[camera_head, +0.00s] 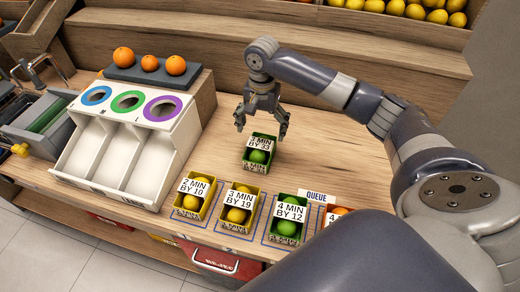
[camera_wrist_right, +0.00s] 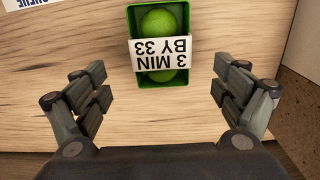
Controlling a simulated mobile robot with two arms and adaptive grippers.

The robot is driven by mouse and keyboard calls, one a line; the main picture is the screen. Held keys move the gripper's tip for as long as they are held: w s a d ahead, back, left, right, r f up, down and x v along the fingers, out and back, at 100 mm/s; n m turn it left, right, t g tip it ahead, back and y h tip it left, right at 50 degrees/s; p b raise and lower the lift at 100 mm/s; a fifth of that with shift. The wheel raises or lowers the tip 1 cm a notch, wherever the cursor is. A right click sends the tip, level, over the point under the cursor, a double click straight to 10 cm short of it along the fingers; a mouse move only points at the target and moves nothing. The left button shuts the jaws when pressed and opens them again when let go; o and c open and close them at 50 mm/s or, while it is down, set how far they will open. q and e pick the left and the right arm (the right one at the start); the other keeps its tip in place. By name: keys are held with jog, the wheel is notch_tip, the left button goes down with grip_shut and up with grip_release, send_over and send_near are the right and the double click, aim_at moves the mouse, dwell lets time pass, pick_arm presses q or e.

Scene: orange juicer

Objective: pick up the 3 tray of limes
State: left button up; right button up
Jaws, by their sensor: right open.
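The lime tray marked "3 MIN BY 33" (camera_head: 247,166) is a small green box with limes and a white label, standing on the wooden counter behind the front row. It also shows in the right wrist view (camera_wrist_right: 132,20), upside down, with one lime on either side of the label. My right gripper (camera_head: 262,129) is open and points down over this tray. In the wrist view its fingers (camera_wrist_right: 160,80) are spread to either side, apart from the tray, which lies slightly beyond them. My left gripper is not in view.
In the front row stand a "2 MIN BY 10" tray (camera_head: 189,203), a "3 MIN BY 19" tray (camera_head: 240,215) with yellow fruit, a green "4 MIN BY 12" tray (camera_head: 285,228) and a partly hidden orange tray (camera_head: 334,212). A white sorter (camera_head: 108,160) stands left. Counter behind the tray is clear.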

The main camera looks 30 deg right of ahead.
aim_at(261, 141)
jog(key=shift+s+f, duration=0.1)
jog(key=shift+f, duration=0.7)
jog(key=f+p, duration=0.1)
jog(key=f, duration=0.3)
jog(key=shift+w+f+p, duration=0.2)
jog(key=shift+p, duration=0.1)
jog(key=shift+f, duration=0.55)
jog(key=c, duration=1.2)
